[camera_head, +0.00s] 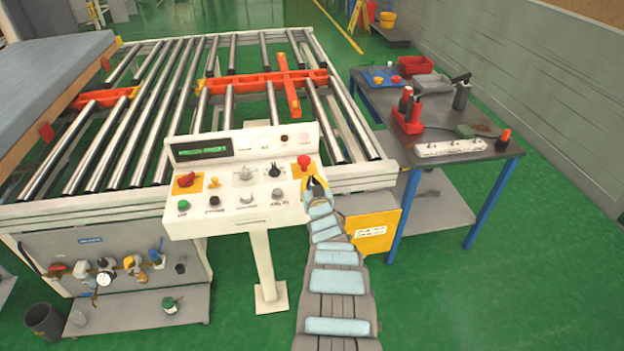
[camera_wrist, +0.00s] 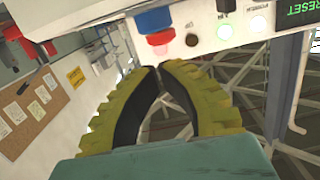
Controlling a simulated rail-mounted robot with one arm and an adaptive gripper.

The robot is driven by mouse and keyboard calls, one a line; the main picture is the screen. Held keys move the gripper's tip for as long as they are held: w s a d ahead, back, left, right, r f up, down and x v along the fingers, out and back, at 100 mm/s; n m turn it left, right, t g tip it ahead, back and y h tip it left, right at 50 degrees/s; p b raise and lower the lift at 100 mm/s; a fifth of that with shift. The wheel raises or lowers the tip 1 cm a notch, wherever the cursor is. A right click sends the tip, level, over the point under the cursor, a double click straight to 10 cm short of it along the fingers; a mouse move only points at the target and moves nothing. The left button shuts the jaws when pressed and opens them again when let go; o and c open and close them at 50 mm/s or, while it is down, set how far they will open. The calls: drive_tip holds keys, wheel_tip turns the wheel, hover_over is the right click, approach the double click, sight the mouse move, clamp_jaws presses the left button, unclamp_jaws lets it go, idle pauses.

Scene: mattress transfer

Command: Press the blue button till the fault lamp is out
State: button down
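The blue button (camera_wrist: 155,20) shows at the top of the wrist view, on the console, with a red cap (camera_wrist: 160,38) directly beside it in the picture. In the head view I cannot make it out; my gripper hides the panel's right corner. The console (camera_head: 240,222) carries a row of lamps: a lit green one (camera_wrist: 225,32), a white one (camera_wrist: 258,25) and a dark one (camera_wrist: 192,40). Their labels are too small to tell which is the fault lamp. My gripper (camera_wrist: 157,69) has its yellow fingers curved together at the tips, empty, apart from the button.
A screen reading RESET (camera_wrist: 300,12) sits on the console. The roller conveyor (camera_head: 150,100) lies behind; a workbench (camera_head: 450,150) stands at the right. Green floor is open in front right.

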drive_tip(key=shift+w+f, duration=0.1)
drive_tip(key=shift+f, duration=0.75)
drive_tip(key=shift+f+b, duration=0.1)
drive_tip(key=shift+b, duration=0.2)
